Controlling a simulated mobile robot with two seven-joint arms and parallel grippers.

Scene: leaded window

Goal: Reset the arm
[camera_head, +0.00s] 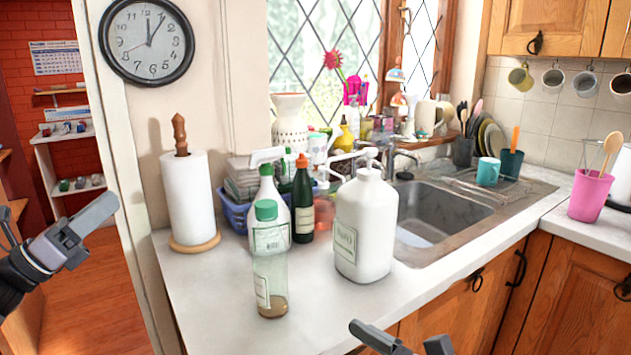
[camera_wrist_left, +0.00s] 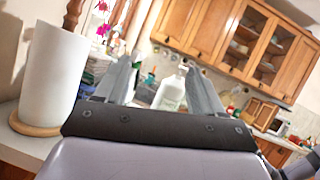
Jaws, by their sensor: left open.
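My left gripper (camera_head: 82,230) is at the left edge of the head view, in the air left of the counter and the paper towel roll. In the left wrist view its two fingers (camera_wrist_left: 160,78) stand well apart with nothing between them. My right gripper (camera_head: 398,340) shows only in part at the bottom edge, in front of the counter. Its two fingertips are apart and no object shows between them. The rest of the right arm is out of view.
A paper towel roll (camera_head: 188,200) stands upright at the counter's left end and also shows in the left wrist view (camera_wrist_left: 52,75). A clear green-capped bottle (camera_head: 270,275), a white pump bottle (camera_head: 366,228) and several other bottles stand near the sink (camera_head: 440,212). The counter's front left is clear.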

